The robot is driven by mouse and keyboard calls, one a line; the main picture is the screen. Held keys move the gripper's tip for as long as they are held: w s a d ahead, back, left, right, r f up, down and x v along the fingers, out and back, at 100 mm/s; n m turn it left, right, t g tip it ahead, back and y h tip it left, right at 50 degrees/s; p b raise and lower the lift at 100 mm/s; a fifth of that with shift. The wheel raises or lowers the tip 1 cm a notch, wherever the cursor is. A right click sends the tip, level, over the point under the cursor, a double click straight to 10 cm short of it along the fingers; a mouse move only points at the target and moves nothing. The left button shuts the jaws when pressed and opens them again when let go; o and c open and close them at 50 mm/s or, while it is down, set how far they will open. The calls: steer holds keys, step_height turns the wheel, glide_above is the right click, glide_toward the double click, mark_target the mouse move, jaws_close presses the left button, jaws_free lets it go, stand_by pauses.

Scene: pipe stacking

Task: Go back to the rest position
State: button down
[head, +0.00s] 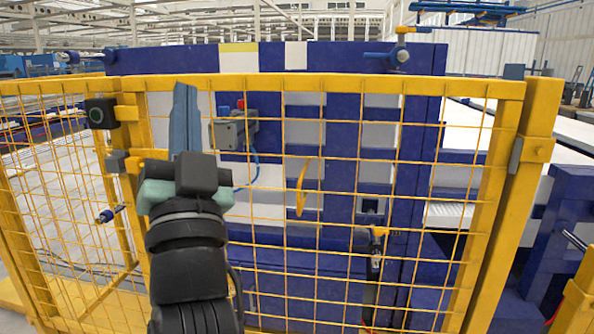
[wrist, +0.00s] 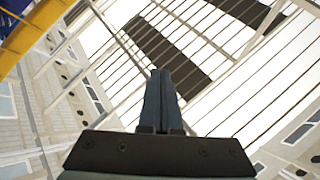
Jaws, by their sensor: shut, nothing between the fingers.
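In the wrist view the closed gripper (wrist: 160,75) points toward the bright roof, and nothing is near the fingertips. No pipe shows clearly in either view.
A yellow mesh fence (head: 340,87) stands right in front of me, with a thick yellow post (head: 520,150) at right. Behind it is a large blue and white machine (head: 270,60). A yellow beam (wrist: 40,25) shows at the wrist view's upper left.

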steer(key=s+d+r+n+t+h, duration=0.1)
steer(key=s+d+r+h, duration=0.3)
steer(key=s+d, duration=0.25)
steer(key=s+d+r+n+t+h, duration=0.1)
steer(key=s+d+r+h, duration=0.25)
steer(key=s+d, duration=0.35)
step_height(320, 180, up, 25)
steer(key=a+p, duration=0.1)
steer(key=p, duration=2.4)
steer(key=shift+s+a+y, duration=0.15)
steer(key=shift+s+y, duration=0.05)
steer(key=shift+y, duration=0.15)
steer(key=c, duration=1.5)
jaws_free()
steer(key=shift+c, duration=0.2)
